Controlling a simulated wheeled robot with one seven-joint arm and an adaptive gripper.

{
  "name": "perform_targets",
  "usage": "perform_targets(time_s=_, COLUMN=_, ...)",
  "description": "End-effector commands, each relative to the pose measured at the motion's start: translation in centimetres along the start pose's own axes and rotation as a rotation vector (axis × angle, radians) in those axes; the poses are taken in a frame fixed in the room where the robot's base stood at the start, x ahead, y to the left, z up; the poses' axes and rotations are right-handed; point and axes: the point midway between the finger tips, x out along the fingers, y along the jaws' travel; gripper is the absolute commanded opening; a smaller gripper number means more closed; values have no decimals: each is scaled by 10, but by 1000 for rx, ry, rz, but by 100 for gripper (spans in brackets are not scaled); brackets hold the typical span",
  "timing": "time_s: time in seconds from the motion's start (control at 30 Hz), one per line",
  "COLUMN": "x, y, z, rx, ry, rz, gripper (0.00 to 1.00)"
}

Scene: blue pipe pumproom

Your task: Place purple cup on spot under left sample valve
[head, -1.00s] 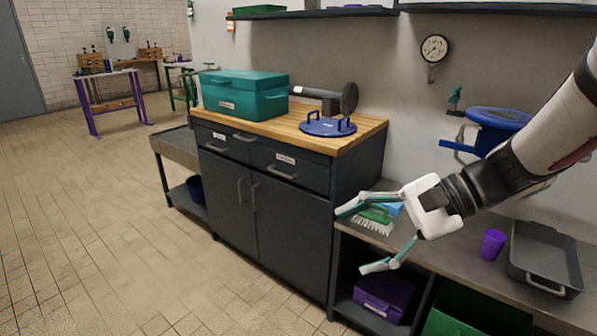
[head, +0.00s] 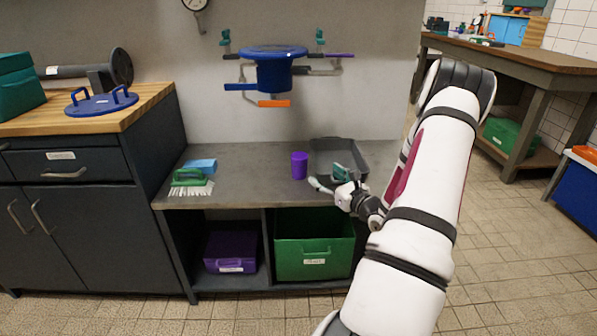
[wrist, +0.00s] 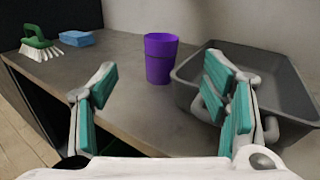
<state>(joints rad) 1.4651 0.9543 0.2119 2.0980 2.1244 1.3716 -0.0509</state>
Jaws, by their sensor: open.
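The purple cup (head: 299,165) stands upright on the grey bench, left of a grey tray. In the wrist view the cup (wrist: 160,58) is ahead of my gripper, between the lines of its fingers and apart from them. My gripper (head: 330,179) is open and empty, at the bench's front edge near the tray. Its teal finger pads (wrist: 160,108) show in the wrist view. A blue round vessel (head: 274,70) is on the wall above the bench, with a teal valve at its left (head: 225,38) and another at its right (head: 320,37). I cannot make out a marked spot.
The grey tray (head: 322,147) is right of the cup. A green brush (head: 188,178) and blue sponge (head: 201,165) lie at the bench's left. Purple (head: 231,253) and green (head: 290,258) bins sit below. Bare bench (head: 250,172) lies between brush and cup.

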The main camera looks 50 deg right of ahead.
Motion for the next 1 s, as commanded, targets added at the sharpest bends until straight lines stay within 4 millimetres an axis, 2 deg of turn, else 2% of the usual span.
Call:
perform_targets(time_s=0.17, x=21, y=-2, z=-2, rx=1, ry=-2, rz=-7, gripper=68)
perform_targets(time_s=0.4, x=66, y=-2, z=-3, rx=1, ry=-2, rz=-5, gripper=68)
perform_targets(time_s=0.73, x=92, y=-2, z=-3, rx=2, ry=-2, rz=-5, gripper=68)
perform_targets(time_s=1.0, x=128, y=-2, z=-6, rx=1, ry=-1, rz=-4, gripper=68)
